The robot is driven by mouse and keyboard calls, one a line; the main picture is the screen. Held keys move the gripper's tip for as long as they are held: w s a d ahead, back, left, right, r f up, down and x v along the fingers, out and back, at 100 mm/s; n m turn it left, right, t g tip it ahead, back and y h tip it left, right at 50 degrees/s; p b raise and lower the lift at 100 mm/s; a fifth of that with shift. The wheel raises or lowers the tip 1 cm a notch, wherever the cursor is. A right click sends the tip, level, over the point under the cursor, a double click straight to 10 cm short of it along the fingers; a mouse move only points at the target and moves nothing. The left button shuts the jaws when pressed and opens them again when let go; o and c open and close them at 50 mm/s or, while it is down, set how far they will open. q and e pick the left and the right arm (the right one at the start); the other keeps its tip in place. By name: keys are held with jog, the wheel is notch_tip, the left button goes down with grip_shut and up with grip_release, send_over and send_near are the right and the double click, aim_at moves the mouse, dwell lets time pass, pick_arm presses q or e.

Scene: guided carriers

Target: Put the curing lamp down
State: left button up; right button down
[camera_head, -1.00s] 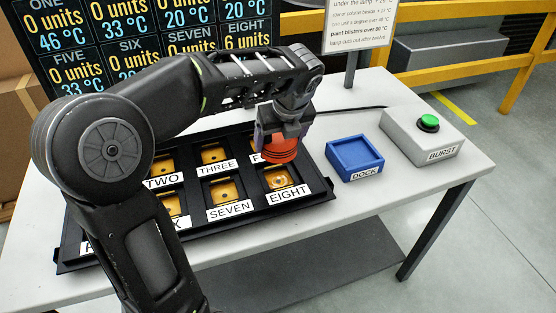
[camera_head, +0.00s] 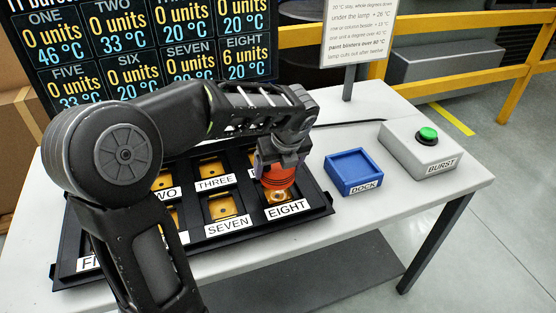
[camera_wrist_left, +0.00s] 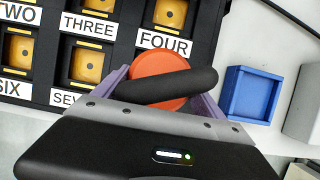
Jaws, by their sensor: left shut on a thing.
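The curing lamp (camera_head: 271,179) is a round orange-red body. In the left wrist view the lamp (camera_wrist_left: 158,68) shows a black bar handle across it. My left gripper (camera_head: 281,155) is shut on the lamp and holds it over the back part of pocket EIGHT (camera_head: 286,208) of the black tray. Whether the lamp touches the tray I cannot tell. A blue square dock (camera_head: 353,171), empty, sits right of the tray; the dock (camera_wrist_left: 252,95) also shows in the left wrist view. My right gripper is not in view.
The black tray (camera_head: 322,207) has labelled pockets with yellow plates. A grey BURST box (camera_head: 415,152) with a green button (camera_head: 427,135) stands right of the dock. A display board (camera_head: 150,45) and a sign (camera_head: 352,30) stand behind. The table's front right is clear.

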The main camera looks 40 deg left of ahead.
pick_arm(q)
jog(key=shift+r, duration=0.1)
jog(key=shift+f, duration=2.5)
jog(key=shift+f, duration=0.1)
jog(key=o, duration=2)
jog(key=v, duration=1.2)
jog(key=shift+d, duration=0.1)
